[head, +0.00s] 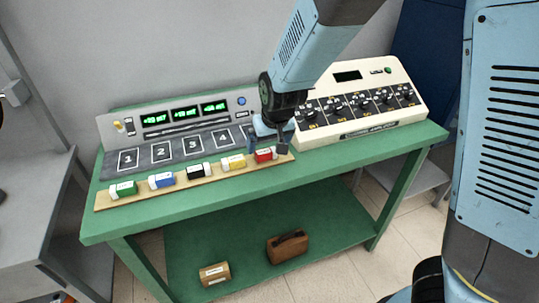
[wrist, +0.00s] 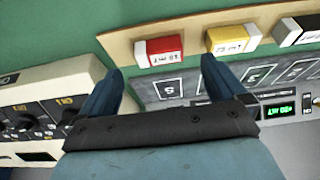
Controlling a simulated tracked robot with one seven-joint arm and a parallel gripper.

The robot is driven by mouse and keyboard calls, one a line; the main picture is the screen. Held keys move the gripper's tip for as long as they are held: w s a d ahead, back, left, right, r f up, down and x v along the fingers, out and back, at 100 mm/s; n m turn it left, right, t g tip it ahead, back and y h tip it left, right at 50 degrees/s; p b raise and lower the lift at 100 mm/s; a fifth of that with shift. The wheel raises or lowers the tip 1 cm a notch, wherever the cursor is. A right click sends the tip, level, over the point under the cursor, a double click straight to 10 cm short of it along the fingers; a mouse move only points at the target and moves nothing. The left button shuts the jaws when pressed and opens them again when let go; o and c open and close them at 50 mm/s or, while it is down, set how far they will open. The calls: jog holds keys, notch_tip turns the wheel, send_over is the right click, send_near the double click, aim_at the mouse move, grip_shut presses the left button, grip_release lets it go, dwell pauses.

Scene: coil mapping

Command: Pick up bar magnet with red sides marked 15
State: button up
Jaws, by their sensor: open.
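The red-sided bar magnet (head: 265,155) with a white label lies at the right end of a wooden strip on the green table. In the wrist view the same magnet (wrist: 150,50) lies ahead of the gap between my fingers, its label too small to read surely. My gripper (head: 267,146) is over the magnet's end of the strip, its fingers partly covering the view there. In the wrist view my gripper (wrist: 161,68) is open and empty, with one blue finger on each side of the gap.
Yellow (head: 233,162), black (head: 199,171), blue (head: 162,180) and green (head: 123,189) magnets share the strip. The yellow one (wrist: 226,40) is near my right finger in the wrist view. A console (head: 243,102) and a cream amplifier (head: 400,77) stand behind.

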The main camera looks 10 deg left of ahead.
aim_at(267, 152)
jog(key=x, duration=0.3)
jog(key=shift+d+f, duration=0.15)
jog(key=shift+x, duration=0.95)
jog(key=c, duration=1.2)
